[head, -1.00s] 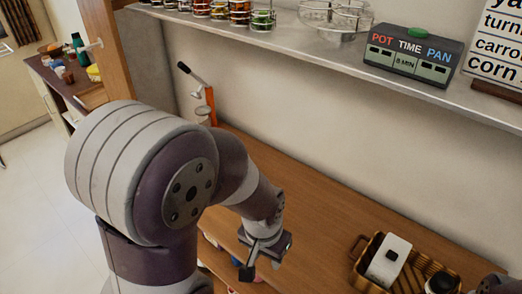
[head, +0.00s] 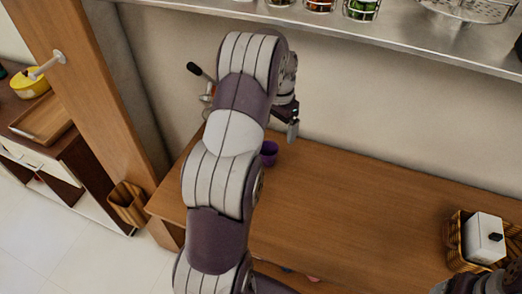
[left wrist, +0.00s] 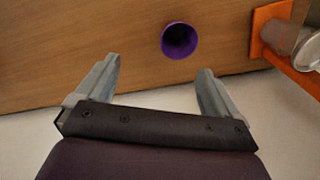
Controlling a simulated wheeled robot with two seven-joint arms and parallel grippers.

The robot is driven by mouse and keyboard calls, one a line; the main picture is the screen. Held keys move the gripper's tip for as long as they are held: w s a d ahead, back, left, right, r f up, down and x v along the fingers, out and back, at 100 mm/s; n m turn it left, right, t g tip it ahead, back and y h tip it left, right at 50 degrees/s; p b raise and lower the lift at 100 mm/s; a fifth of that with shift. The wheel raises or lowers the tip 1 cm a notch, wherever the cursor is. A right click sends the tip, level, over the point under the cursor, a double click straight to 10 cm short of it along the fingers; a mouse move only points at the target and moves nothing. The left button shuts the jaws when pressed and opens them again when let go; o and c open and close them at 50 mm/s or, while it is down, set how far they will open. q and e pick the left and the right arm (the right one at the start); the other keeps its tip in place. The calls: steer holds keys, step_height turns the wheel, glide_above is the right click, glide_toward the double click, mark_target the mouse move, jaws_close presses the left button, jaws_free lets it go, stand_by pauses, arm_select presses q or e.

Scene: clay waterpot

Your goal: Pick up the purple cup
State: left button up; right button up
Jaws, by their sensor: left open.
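A small purple cup (head: 269,152) stands on the wooden counter (head: 350,200), partly hidden behind my left arm in the head view. In the left wrist view the cup (left wrist: 179,40) shows its round open rim and dark inside. My left gripper (left wrist: 158,75) is open and empty, and the cup lies beyond its fingertips, a little right of the middle between them. In the head view the left gripper (head: 292,130) is close to the cup and above the counter. My right gripper is not clearly in view.
An orange stand with a metal device (left wrist: 275,30) is to the right of the cup in the left wrist view. A wicker basket (head: 455,240) with a white container (head: 484,238) sits at the counter's right. A metal shelf (head: 400,30) runs above. The counter's middle is clear.

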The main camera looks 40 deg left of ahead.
arm_select(q)
steer(key=a, duration=0.3)
glide_toward(268, 150)
steer(key=f, duration=0.2)
steer(key=s+d+f, duration=0.1)
steer(key=f, duration=0.1)
steer(key=s+f, duration=0.1)
steer(key=f, duration=0.1)
steer(key=shift+d+f, duration=0.2)
steer(key=shift+f, duration=0.1)
steer(key=shift+w+a+f, duration=0.1)
steer(key=shift+w+f, duration=0.05)
steer(key=shift+f, duration=0.25)
arm_select(e)
steer(key=shift+s+d+r, duration=0.15)
steer(key=shift+d+r, duration=0.05)
steer(key=shift+d, duration=0.1)
arm_select(q)
steer(key=shift+r, duration=0.1)
steer(key=c, duration=1)
